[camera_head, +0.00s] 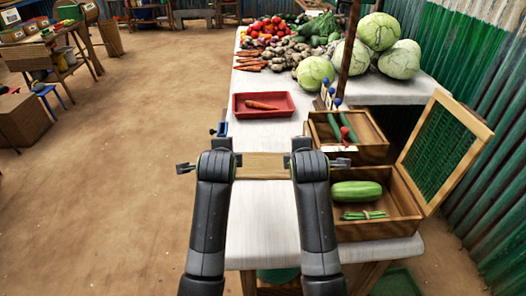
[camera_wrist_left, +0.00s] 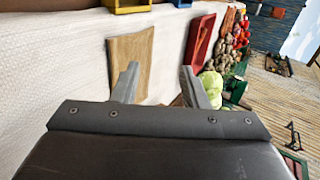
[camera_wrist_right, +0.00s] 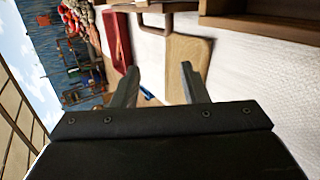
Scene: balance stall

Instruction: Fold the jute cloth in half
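A flat tan rectangle, which I take to be the jute cloth (camera_head: 262,166), lies on the white table between my two wrists. It looks streaked like wood in the left wrist view (camera_wrist_left: 131,58) and plainer in the right wrist view (camera_wrist_right: 187,62). The arms hide its ends in the head view, so I cannot tell if it has a fold. My left gripper (camera_wrist_left: 160,67) is open, with nothing between its fingers. My right gripper (camera_wrist_right: 159,66) is also open and empty. Neither visibly holds the cloth; contact cannot be told.
A red tray (camera_head: 286,104) with a carrot (camera_head: 262,105) sits beyond the cloth. On the right are a wooden crate (camera_head: 372,153) and an open box (camera_head: 400,222) with its mesh lid (camera_head: 440,142) raised. A blue object (camera_head: 222,130) is at the table's left edge. Vegetables fill the back.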

